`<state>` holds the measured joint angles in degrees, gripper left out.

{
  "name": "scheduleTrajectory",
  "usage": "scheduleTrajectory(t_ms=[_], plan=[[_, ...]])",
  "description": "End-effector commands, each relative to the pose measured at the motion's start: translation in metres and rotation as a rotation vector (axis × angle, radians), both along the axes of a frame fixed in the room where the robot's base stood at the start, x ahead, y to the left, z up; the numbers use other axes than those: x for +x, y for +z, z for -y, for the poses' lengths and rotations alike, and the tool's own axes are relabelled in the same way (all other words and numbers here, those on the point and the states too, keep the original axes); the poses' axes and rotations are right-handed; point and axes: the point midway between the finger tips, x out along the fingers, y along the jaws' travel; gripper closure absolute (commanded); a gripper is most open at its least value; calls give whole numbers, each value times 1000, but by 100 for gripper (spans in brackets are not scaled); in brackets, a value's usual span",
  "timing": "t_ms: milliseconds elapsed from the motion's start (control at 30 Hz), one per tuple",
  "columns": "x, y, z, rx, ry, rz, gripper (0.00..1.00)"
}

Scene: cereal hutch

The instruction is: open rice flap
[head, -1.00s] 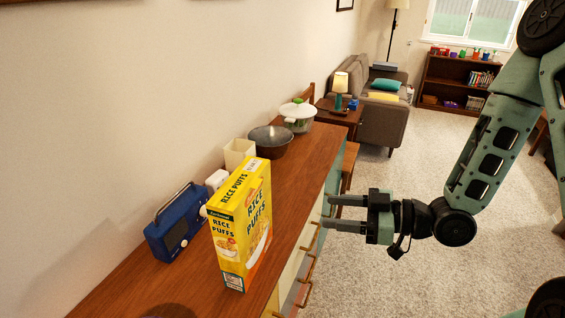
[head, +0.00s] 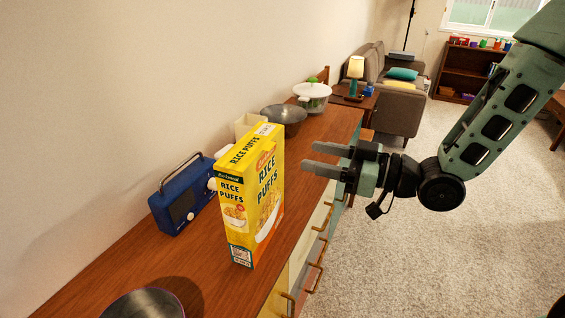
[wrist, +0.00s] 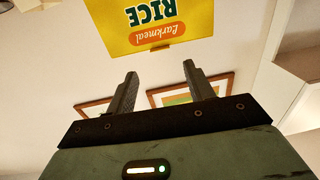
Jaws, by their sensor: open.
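A yellow Rice Puffs box (head: 254,200) stands upright on the wooden hutch top. Its top face looks flat and closed in the head view. My gripper (head: 312,158) is open and empty, to the right of the box, with its two fingers pointing left toward the box's upper part. A gap shows between the fingertips and the box. In the wrist view the fingers (wrist: 158,82) are spread with nothing between them, and part of the yellow box (wrist: 162,22) shows beyond them at the top edge.
A blue radio (head: 183,206) stands left of the box. Behind it are a cream container (head: 249,124), a dark metal bowl (head: 284,117) and a lidded white pot (head: 313,98). Another bowl (head: 143,304) is at the front edge. Drawer handles (head: 315,277) stick out along the hutch's right side.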

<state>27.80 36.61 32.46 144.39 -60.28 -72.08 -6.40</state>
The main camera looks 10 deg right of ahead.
Motion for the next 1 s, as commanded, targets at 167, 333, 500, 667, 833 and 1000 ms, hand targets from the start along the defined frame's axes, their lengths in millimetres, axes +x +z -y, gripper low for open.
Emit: scheduleTrajectory(t_ms=[167,333,500,667,833,1000], plan=[[18,4,-34,3,5,-4,47],[32,3,-56,2,3,-3,47],[38,2,-67,1,2,-4,47],[40,2,-70,1,1,-4,47],[40,1,-69,1,0,-4,47],[40,1,-69,1,0,-3,95]])
